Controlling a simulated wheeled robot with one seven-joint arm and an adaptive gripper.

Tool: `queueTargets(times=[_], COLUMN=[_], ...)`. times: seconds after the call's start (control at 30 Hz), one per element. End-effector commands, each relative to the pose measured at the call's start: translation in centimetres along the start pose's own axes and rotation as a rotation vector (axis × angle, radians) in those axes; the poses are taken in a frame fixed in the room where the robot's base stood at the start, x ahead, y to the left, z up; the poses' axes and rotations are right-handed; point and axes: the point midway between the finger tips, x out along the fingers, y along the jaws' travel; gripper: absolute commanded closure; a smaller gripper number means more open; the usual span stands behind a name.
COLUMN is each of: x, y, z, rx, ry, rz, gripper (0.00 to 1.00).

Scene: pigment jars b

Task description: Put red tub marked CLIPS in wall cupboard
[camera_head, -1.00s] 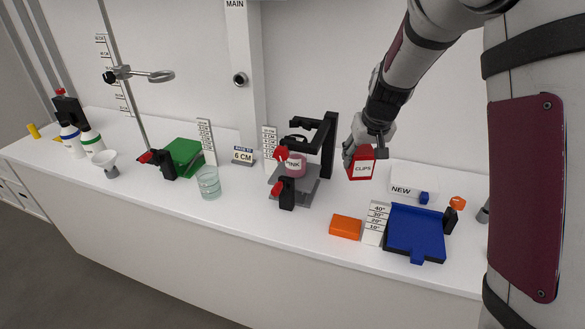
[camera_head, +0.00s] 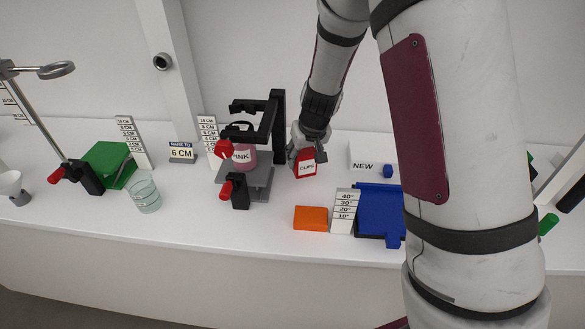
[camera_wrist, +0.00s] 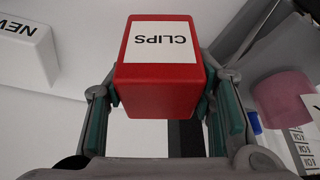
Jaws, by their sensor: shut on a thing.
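The red tub marked CLIPS (camera_head: 306,168) is held by my gripper (camera_head: 303,150) above the bench, between the black stand with the pink jar and the white NEW block. In the wrist view the tub (camera_wrist: 162,82) fills the space between the two fingers of my gripper (camera_wrist: 160,100), and its white label reads upside down. The gripper is shut on the tub's sides. No wall cupboard can be made out in either view.
The stand (camera_head: 277,125) with the PINK jar (camera_head: 242,156) is close on the left. The NEW block (camera_head: 363,156), an orange block (camera_head: 310,217) and a blue tray (camera_head: 380,222) are to the right and front. A glass beaker (camera_head: 145,194) stands further left.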

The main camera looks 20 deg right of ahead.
Motion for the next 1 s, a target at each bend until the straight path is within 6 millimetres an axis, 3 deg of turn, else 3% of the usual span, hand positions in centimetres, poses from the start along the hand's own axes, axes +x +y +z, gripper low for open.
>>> queueTargets(times=[0.4, 0.83, 0.87, 0.93, 1.0], x=[4.3, 4.9, 5.0, 4.9, 4.9], y=[0.0, -0.1, -0.1, -0.1, -0.1], z=[1.8, 2.0, 2.0, 2.0, 2.0], rx=[0.002, 0.001, 0.0, 0.0, 0.0], ry=[-0.001, 0.001, 0.001, 0.001, 0.001], rz=[-0.001, -0.001, -0.001, -0.001, -0.001], gripper=[0.81, 0.81, 0.48, 0.32, 0.3])
